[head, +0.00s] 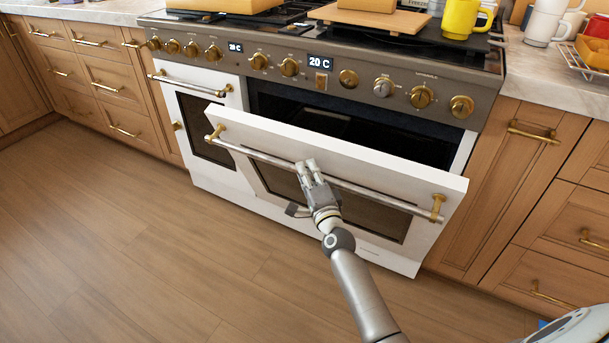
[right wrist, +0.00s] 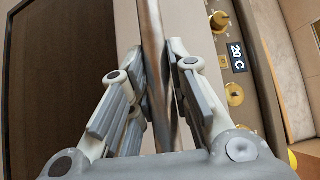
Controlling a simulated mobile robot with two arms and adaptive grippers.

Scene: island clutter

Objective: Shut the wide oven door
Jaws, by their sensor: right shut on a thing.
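The wide oven door (head: 340,145) is white with a dark window and stands partly open, its top edge tilted out from the range. A dark gap into the oven shows above it. Its long metal handle bar (head: 385,195) runs across the front between two brass mounts. My right gripper (head: 308,168) is shut on the handle bar near its middle. In the right wrist view the bar (right wrist: 153,40) runs between the two fingers (right wrist: 157,75). The door's dark window (right wrist: 55,80) shows at the left there. My left gripper is not in view.
The narrow oven door (head: 205,125) at the left is shut. Brass knobs (head: 348,78) line the panel above. Boards and a yellow mug (head: 461,18) stand on the cooktop. Wooden drawers flank the range, and the floor (head: 150,240) in front is clear.

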